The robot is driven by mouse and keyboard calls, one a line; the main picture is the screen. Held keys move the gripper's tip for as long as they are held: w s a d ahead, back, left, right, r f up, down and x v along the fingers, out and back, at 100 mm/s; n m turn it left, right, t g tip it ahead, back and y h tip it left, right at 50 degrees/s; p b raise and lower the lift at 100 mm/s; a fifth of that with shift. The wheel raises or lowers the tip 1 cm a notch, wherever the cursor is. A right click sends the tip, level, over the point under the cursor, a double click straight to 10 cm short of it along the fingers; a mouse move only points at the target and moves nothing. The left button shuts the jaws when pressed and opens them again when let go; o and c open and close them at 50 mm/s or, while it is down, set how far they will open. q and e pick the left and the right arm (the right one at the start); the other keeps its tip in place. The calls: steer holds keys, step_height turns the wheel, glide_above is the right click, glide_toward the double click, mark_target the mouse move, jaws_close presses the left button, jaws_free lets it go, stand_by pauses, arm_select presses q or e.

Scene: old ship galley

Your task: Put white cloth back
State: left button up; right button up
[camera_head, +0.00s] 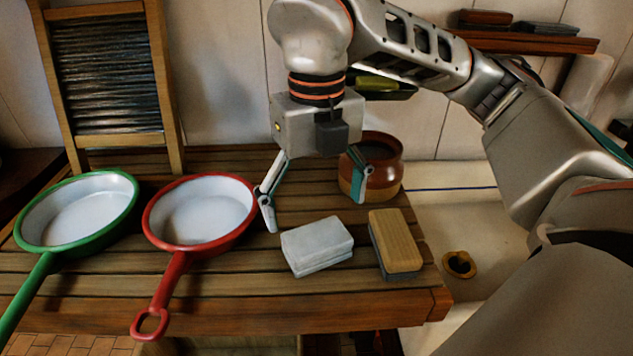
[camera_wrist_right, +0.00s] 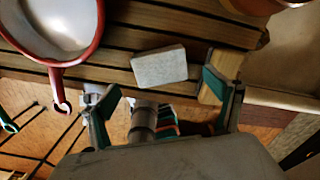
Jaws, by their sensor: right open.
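The white cloth (camera_head: 317,244) is a folded, pale block lying flat on the slatted wooden counter (camera_head: 250,309), between the red pan and the brush. It also shows in the right wrist view (camera_wrist_right: 160,67). My right gripper (camera_head: 314,212) is open and empty above the counter, over and slightly behind the cloth, with its fingers apart and pointing down. In the right wrist view the fingers (camera_wrist_right: 166,84) are spread to either side of the cloth, not touching it as far as I can tell. My left gripper is not in view.
A red pan (camera_head: 200,214) and a green pan (camera_head: 84,214) lie left of the cloth. A wooden brush (camera_head: 394,240) lies close on its right. A brown pot (camera_head: 381,166) stands behind the right finger. A washboard (camera_head: 105,75) leans at the back left. A wall shelf (camera_head: 530,42) holds small blocks.

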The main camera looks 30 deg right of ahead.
mark_target(317, 236)
steer(key=shift+r, duration=2.15)
steer(key=shift+s, duration=0.1)
